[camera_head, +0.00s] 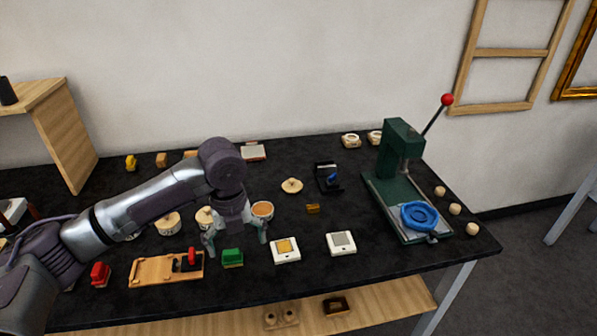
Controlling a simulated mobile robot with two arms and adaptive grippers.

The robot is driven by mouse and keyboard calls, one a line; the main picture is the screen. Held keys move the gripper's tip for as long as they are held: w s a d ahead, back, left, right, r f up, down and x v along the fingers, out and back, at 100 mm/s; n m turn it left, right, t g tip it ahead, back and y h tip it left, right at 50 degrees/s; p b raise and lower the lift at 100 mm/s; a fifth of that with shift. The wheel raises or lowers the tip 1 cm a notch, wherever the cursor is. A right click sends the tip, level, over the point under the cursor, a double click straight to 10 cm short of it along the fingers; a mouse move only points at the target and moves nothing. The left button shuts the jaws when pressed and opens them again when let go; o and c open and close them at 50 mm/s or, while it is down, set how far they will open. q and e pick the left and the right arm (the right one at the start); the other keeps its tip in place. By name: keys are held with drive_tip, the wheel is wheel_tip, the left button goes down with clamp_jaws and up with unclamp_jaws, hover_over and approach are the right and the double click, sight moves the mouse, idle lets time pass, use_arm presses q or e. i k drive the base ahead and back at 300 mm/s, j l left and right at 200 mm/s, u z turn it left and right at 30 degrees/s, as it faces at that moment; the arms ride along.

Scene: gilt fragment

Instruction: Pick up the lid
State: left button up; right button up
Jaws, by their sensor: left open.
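A small round beige piece with a knob-like top, which looks like the lid (292,185), lies on the black table right of centre. My left gripper (236,243) points down over the table, left of the lid and nearer the front. Its two fingers are spread apart with nothing visible between them. An open round pot (262,210) with orange-brown contents stands just behind its right finger, between the gripper and the lid. A green block (232,259) sits just in front of the fingers. My right gripper is not in view.
A wooden board (166,269) and white square devices (341,243) lie along the front. A black stand (327,178) is right of the lid. A green press (400,190) with a blue ring stands farther right.

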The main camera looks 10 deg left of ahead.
sight(291, 185)
drive_tip(key=i, duration=1.35)
